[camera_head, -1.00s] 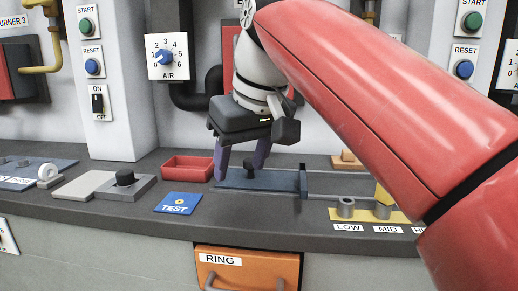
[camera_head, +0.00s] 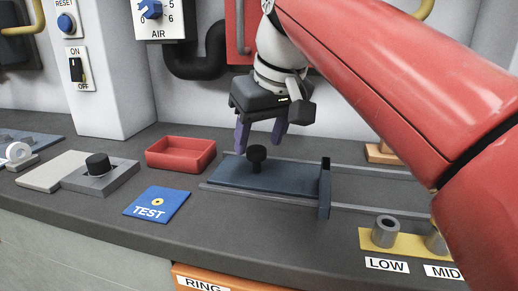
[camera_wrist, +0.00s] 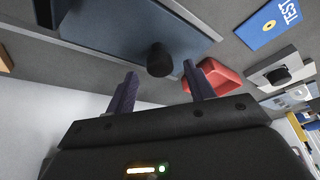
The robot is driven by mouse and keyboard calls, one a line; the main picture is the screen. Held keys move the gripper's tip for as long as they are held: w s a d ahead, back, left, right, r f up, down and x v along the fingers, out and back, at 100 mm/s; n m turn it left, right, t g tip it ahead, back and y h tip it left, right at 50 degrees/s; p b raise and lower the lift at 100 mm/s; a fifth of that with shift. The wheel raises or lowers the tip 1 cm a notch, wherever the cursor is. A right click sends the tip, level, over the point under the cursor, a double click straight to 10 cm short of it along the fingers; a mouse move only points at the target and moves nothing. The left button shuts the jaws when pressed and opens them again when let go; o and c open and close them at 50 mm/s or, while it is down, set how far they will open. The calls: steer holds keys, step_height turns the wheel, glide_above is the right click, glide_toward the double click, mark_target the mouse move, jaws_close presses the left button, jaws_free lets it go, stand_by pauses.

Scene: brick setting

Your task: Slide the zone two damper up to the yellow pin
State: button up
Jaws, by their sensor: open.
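The damper is a flat blue-grey plate (camera_head: 290,178) with a black knob (camera_head: 256,153) near its left end. It lies between two grey rails and has an upright plate (camera_head: 324,190) at its right end. My gripper (camera_head: 259,143) is open, fingers pointing down, at the knob. In the wrist view, the knob (camera_wrist: 160,58) shows just past the gap between the fingertips (camera_wrist: 160,74), and I see no contact. A yellow base (camera_head: 385,246) with grey sockets labelled LOW and MID lies at the right. The yellow pin does not show now; my arm covers that side.
A red tray (camera_head: 180,166) stands left of the damper. A blue TEST card (camera_head: 157,205) and a grey block with a black knob (camera_head: 100,180) lie further left. The rails right of the upright plate look clear as far as they show.

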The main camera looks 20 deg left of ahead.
steer(key=shift+x, duration=1.25)
